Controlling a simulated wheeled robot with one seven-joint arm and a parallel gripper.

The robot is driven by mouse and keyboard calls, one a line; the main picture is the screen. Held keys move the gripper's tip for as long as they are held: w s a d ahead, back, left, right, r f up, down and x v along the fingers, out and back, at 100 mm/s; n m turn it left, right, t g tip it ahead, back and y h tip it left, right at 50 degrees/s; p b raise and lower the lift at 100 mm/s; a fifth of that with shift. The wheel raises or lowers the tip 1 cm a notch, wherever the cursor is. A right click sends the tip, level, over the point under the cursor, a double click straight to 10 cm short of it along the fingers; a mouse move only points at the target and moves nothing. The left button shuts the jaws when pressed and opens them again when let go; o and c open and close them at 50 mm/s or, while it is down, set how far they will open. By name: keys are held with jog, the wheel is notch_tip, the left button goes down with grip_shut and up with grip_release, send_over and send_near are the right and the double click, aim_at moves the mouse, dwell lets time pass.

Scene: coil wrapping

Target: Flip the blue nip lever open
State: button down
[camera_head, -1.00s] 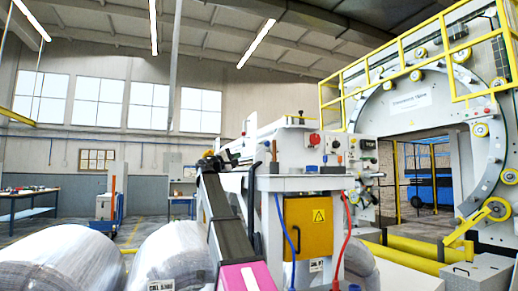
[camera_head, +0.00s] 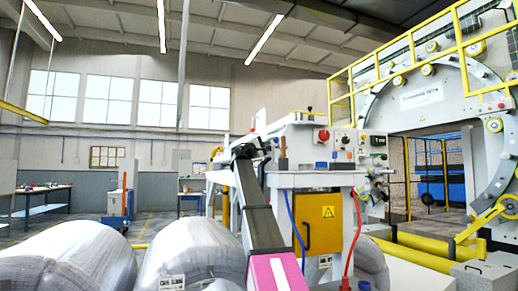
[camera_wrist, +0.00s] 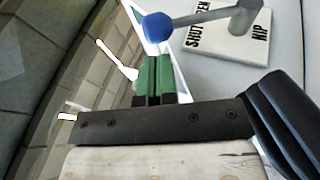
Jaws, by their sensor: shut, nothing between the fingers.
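The blue nip lever shows in the wrist view as a blue ball knob (camera_wrist: 158,27) on a grey rod, which runs right to a round metal pivot. Behind the pivot is a white plate (camera_wrist: 225,38) lettered "SHUT", "NIP" and a partly hidden word that looks like "OPEN". My gripper (camera_wrist: 154,72) is shut and empty, its green fingers just below the knob in the picture. I cannot tell whether they touch it. In the head view my gripper (camera_head: 244,149) is at the left side of the white machine (camera_head: 300,180). The lever cannot be made out there.
Wrapped coils (camera_head: 65,255) lie at the lower left of the head view. A yellow panel (camera_head: 321,225) and blue and red hoses are on the machine's front. A large ring wrapper stands right.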

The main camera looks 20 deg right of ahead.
jog(key=shift+s+d+r, duration=0.2)
jog(key=shift+s+d, duration=0.05)
jog(key=shift+d, duration=0.25)
jog(key=shift+r, duration=0.1)
jog(key=d+r+g+y, duration=0.1)
jog(key=d+r+m+g+y, duration=0.1)
jog(key=y, duration=0.1)
jog(key=shift+w+d+r+m, duration=0.15)
jog(key=shift+d+r+m, duration=0.05)
jog(key=shift+m, duration=0.1)
jog(key=d+y, duration=0.1)
jog(key=d+r+y, duration=0.1)
jog(key=shift+d+m+g+y, duration=0.1)
jog(key=shift+m+g+y, duration=0.2)
jog(key=shift+m+g, duration=0.1)
jog(key=d+y, duration=0.3)
jog(key=shift+d+r+m+g+y, duration=0.2)
jog(key=shift+m+g+y, duration=0.1)
jog(key=shift+m+g, duration=0.1)
jog(key=shift+d+f, duration=0.1)
jog(key=shift+d, duration=0.4)
